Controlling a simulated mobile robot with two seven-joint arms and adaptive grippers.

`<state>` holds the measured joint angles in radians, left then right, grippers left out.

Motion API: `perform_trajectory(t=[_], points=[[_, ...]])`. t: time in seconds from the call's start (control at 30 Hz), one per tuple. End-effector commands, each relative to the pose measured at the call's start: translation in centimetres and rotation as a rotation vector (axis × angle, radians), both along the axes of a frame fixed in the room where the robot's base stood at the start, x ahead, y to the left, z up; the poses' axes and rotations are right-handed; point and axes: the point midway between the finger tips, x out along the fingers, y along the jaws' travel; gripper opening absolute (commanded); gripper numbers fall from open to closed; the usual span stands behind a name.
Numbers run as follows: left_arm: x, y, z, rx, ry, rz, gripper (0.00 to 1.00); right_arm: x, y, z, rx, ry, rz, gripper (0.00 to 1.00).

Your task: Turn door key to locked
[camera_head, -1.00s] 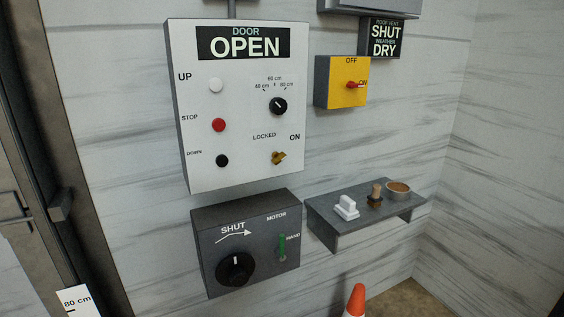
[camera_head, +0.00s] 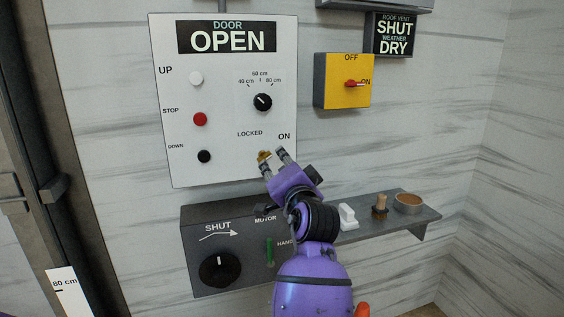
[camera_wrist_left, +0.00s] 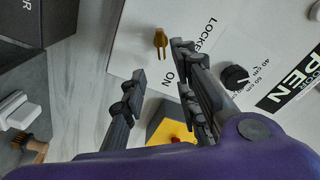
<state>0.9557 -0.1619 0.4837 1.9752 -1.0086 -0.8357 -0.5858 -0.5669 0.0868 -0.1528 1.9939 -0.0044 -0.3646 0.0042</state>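The brass door key (camera_head: 264,156) sits in the lower right of the white door panel (camera_head: 225,168), below the LOCKED and ON labels. In the head view it is partly hidden by my left gripper (camera_head: 272,157). In the left wrist view the key (camera_wrist_left: 160,40) shows whole, its long side roughly in line with the ON label. My left gripper (camera_wrist_left: 160,62) is open, with one finger to either side of the key's line. The key appears at or just beyond the fingertips; I see no clear contact. The door sign (camera_head: 227,39) reads OPEN. My right gripper is out of view.
A dark motor box (camera_head: 194,243) with a black knob and green lever is below the panel. A grey shelf (camera_head: 425,214) bears a white item, a wooden-handled item and a bowl. A yellow switch box (camera_head: 335,93) is to the right.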

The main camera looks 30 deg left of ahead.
Motion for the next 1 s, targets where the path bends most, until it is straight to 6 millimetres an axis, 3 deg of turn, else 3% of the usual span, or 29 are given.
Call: perform_trajectory(t=[0.17,0.6,1.0], points=[[-0.7,1.2,-0.4,0.065,0.106,0.053,0.28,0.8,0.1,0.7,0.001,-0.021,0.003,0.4],[3.5,5.8,-0.2,0.067,0.103,0.047,0.28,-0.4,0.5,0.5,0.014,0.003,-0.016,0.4],[4.2,6.7,-0.4,0.065,0.102,0.047,0.28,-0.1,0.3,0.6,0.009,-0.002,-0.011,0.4]])
